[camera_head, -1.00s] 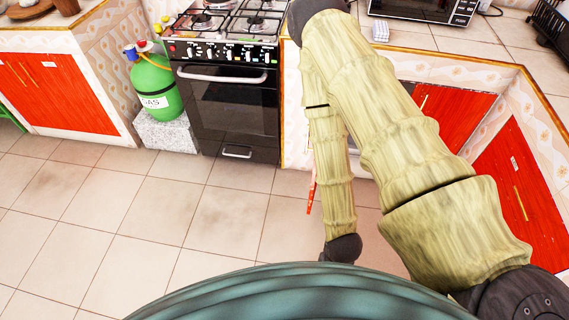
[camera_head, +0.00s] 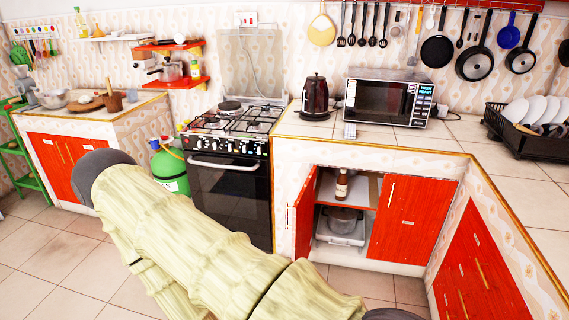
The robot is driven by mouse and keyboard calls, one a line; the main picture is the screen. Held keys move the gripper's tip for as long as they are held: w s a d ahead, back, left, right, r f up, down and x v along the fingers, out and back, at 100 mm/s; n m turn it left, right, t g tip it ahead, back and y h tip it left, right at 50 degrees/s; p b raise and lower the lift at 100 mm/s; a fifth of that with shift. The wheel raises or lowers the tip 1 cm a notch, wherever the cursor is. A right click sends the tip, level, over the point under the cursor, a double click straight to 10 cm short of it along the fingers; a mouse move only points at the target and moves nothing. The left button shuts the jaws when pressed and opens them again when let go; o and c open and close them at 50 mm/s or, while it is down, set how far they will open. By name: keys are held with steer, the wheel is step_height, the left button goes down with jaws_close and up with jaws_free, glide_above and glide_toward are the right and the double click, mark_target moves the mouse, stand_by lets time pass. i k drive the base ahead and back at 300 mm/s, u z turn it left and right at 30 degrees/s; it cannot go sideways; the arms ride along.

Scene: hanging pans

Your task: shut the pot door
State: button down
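The low red cabinet under the counter stands open on its left side. Its open red door (camera_head: 304,215) sticks out toward me from the left edge of the opening, seen nearly edge-on. Inside, a brown bottle (camera_head: 342,186) stands on the upper shelf, and a pot (camera_head: 343,218) sits below on a white tray-like item (camera_head: 340,236). The red door (camera_head: 405,220) on the right of the opening is shut. My arm crosses the lower left and middle of the view, to the left of the open door. My gripper is out of view.
The black oven (camera_head: 230,185) stands just left of the open door. A green gas bottle (camera_head: 170,170) is further left, partly behind my arm. A microwave (camera_head: 388,100) and kettle (camera_head: 315,97) stand on the counter. Some floor (camera_head: 370,285) before the cabinet is clear.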

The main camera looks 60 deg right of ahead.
mark_target(303, 209)
steer(key=z, duration=0.25)
steer(key=i, duration=1.35)
steer(key=z, duration=0.85)
steer(key=i, duration=1.15)
steer(key=z, duration=1.65)
steer(key=i, duration=0.6)
steer(key=u, duration=0.95)
steer(key=k, duration=0.6)
steer(key=z, duration=1.15)
